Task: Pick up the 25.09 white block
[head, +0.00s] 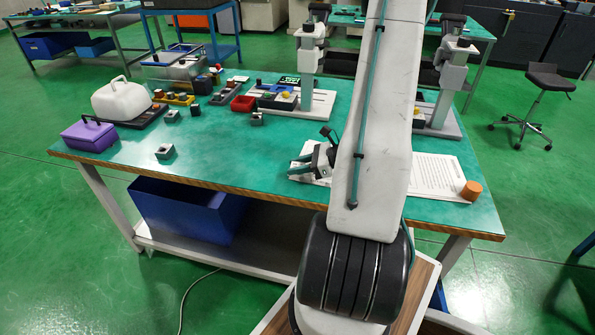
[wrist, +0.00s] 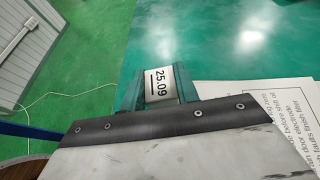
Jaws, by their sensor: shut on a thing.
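The white block (wrist: 160,84), marked 25.09 in black with a line beside the number, sits between the two green fingers of my gripper (wrist: 158,72) in the wrist view. The fingers are shut on its sides, and its label faces the camera. In the head view my gripper (head: 304,167) is near the front edge of the green table (head: 225,160), left of my arm. The block is too small and covered to make out there. I cannot tell whether it touches the table.
A printed sheet (head: 437,176) and an orange cylinder (head: 471,191) are on the right of the table. A small grey block (head: 165,152), a purple box (head: 88,136) and a white case (head: 121,100) stand left. Fixtures (head: 306,100) stand behind. The front middle is clear.

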